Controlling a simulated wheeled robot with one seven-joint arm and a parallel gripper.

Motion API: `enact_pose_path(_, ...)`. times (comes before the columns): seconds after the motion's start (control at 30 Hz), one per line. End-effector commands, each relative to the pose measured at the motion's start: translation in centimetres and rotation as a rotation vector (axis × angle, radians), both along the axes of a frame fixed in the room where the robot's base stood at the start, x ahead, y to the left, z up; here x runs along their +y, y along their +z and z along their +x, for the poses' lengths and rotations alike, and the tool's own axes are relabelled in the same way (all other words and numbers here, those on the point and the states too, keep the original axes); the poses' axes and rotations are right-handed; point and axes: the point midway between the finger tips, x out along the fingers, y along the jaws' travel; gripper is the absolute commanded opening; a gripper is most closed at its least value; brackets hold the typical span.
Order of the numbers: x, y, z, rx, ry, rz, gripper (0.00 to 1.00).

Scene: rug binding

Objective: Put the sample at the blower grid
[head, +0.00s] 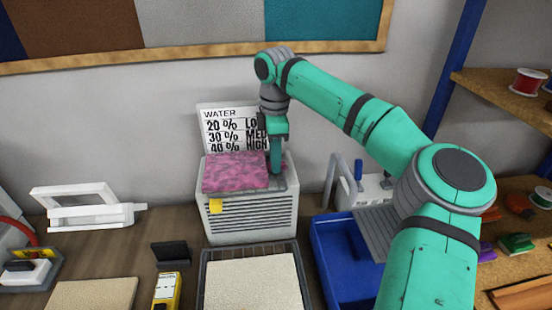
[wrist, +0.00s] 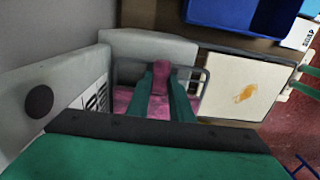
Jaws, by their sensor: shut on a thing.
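The sample, a mottled pink piece of carpet (head: 235,171), lies across the top of the pale slatted blower (head: 252,224). My gripper (head: 276,168) points down at the right part of the blower's top. In the wrist view, my gripper (wrist: 160,75) is shut on a bit of the pink sample (wrist: 123,98), which shows between and around the fingers. A grey rail frames the blower's top there. The fingers hide part of the grid, and I cannot tell whether the sample lies fully flat.
A sign headed WATER (head: 226,124) stands behind the blower. A dark tray with a cream piece (head: 250,284) is in front. A blue bin (head: 340,258) is at right, under my arm. A white clamp-like tool (head: 90,210) lies left; bare bench shows between it and the blower.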

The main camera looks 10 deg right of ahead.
Motion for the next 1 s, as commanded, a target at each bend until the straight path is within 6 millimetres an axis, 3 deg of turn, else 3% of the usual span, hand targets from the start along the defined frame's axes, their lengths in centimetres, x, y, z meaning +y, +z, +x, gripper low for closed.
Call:
enact_pose_path(0.23, -0.6, -0.1, -0.1, 0.001, -0.009, 0.001, 0.00)
enact_pose_path(0.27, -0.7, -0.1, -0.1, 0.001, -0.010, 0.001, 0.27)
enact_pose_path(0.3, -0.8, -0.1, -0.1, 0.000, -0.011, 0.000, 0.36)
enact_pose_path(0.33, -0.8, -0.1, -0.1, 0.000, -0.011, 0.000, 0.38)
enact_pose_path(0.73, -0.1, 0.6, 0.0, -0.001, -0.001, 0.000, 0.38)
enact_pose_path(1.0, 0.0, 5.3, 0.1, -0.003, -0.001, 0.001, 0.38)
